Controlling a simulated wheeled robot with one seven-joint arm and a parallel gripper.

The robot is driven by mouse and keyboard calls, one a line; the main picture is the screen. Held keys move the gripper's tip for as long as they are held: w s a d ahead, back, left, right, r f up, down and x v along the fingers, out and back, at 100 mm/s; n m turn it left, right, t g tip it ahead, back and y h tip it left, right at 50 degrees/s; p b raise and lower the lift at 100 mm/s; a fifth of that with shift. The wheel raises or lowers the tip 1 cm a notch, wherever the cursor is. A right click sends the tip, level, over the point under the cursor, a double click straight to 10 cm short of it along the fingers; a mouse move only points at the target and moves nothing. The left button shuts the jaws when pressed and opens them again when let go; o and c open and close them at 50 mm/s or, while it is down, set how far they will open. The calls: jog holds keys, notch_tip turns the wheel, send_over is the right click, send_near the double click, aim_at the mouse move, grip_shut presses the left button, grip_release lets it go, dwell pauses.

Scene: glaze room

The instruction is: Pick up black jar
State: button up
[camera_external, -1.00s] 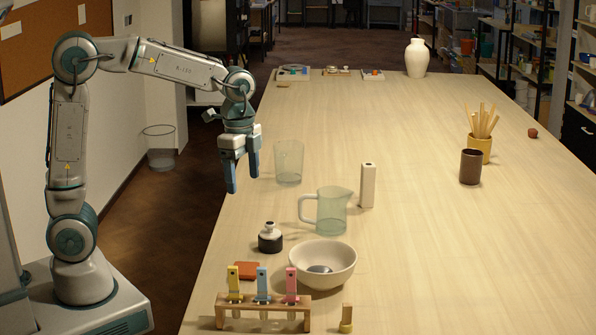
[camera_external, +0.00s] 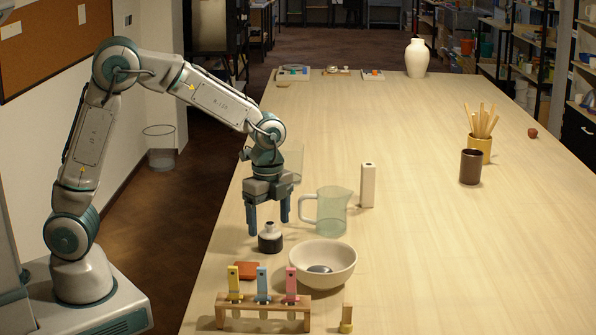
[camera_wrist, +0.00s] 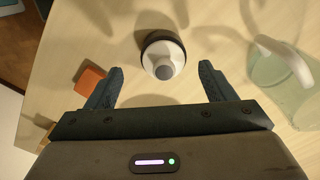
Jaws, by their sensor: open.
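The black jar (camera_external: 270,240) stands upright on the table, with a dark body, a white shoulder band and a narrow neck. In the wrist view the jar (camera_wrist: 163,54) is seen from above, ahead of the fingertips and roughly centred between them. My gripper (camera_external: 268,230) is open and points down, its fingers at or just behind the jar in the external view. The wrist view shows my gripper's two fingers (camera_wrist: 162,72) spread wide with nothing between them. I cannot tell the exact height of the fingertips over the jar.
A glass pitcher (camera_external: 333,212) stands right of the gripper, with a white bowl (camera_external: 335,278) in front. An orange block (camera_external: 247,270) and a wooden rack (camera_external: 262,310) with coloured clips stand nearer the camera. A clear glass (camera_external: 293,160) is partly hidden behind my wrist. The table's right side is mostly open.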

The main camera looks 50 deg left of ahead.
aim_at(270, 242)
jog(key=shift+w+d+f+p, duration=0.1)
jog(key=shift+f+p, duration=0.1)
jog(key=shift+f, duration=0.95)
jog(key=shift+w+d+f+p, duration=0.1)
jog(key=shift+f+p, duration=0.05)
jog(key=shift+f, duration=1)
jog(key=c, duration=1.2)
jog(key=shift+r, duration=0.1)
